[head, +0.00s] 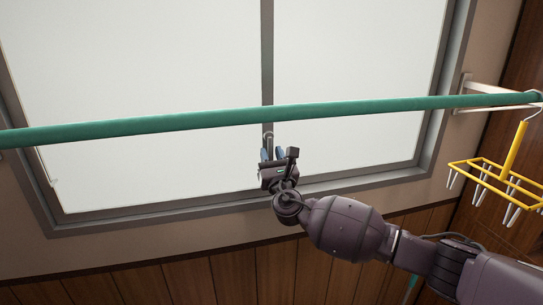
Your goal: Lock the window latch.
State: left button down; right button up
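The window (150,65) has two pale panes in a grey frame, with a grey upright bar between them. My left gripper is not in view.
A green pole (360,107) crosses in front of the window, just above my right gripper. A white bracket (480,93) shows at its right end. A yellow hanger with white clips (514,150) hangs at the right. Wood panelling (190,280) lies below the window.

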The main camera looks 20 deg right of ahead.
jog(key=shift+o, duration=0.2)
jog(key=shift+s, duration=0.1)
jog(key=b+v, duration=0.1)
jog(key=v, duration=0.9)
jog(key=shift+s+f, duration=0.2)
jog(key=shift+s, duration=0.05)
